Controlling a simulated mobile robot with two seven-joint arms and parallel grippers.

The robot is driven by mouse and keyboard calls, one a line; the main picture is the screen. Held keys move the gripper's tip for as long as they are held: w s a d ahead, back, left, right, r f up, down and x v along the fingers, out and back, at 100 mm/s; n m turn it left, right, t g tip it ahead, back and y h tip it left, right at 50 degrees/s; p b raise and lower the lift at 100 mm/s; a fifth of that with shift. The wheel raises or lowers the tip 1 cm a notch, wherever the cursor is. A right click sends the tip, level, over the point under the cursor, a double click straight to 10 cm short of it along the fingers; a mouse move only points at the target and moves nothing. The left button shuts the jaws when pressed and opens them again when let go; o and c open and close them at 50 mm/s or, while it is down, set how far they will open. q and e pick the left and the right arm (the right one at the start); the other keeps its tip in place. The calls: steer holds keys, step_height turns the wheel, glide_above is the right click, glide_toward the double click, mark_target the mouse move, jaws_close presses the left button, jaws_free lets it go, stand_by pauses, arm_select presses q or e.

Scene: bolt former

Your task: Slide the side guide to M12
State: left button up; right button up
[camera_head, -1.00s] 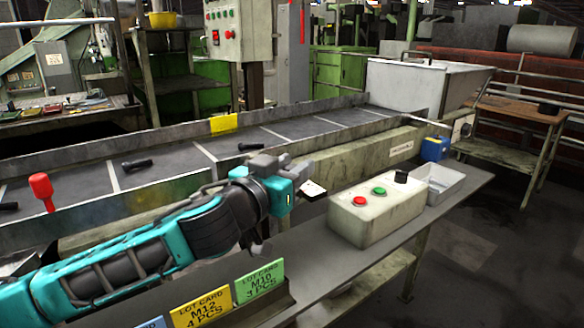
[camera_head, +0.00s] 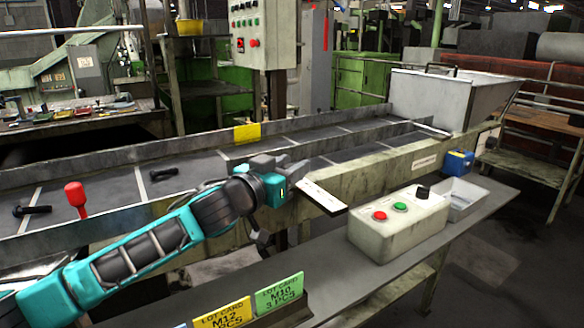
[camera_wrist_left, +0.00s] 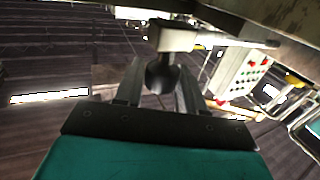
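The side guide (camera_head: 385,138) is a long thin rail lying along the dark conveyor belt, with a strip of bare belt between it and the near wall. My left gripper (camera_head: 292,172) is at its left end, above the near wall. In the left wrist view its two fingers (camera_wrist_left: 160,80) stand on either side of a dark rounded knob (camera_wrist_left: 160,74) and appear closed on it. A grey block with a rod (camera_wrist_left: 178,38) lies just beyond. A white scale plate (camera_head: 322,196) sticks out toward me beside the gripper; its marks are too small to read. My right gripper is out of view.
Bolts (camera_head: 163,173) and a red knob (camera_head: 75,195) show at the left. Lot cards (camera_head: 279,296) stand in front; a hopper (camera_head: 445,98) is at the far end.

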arm_select(q)
steer(key=o, duration=0.3)
steer(key=shift+s, duration=0.1)
steer(key=v, duration=1.2)
steer(key=shift+s+a, duration=0.25)
steer(key=shift+s, duration=0.05)
steer(key=shift+s+f, duration=0.1)
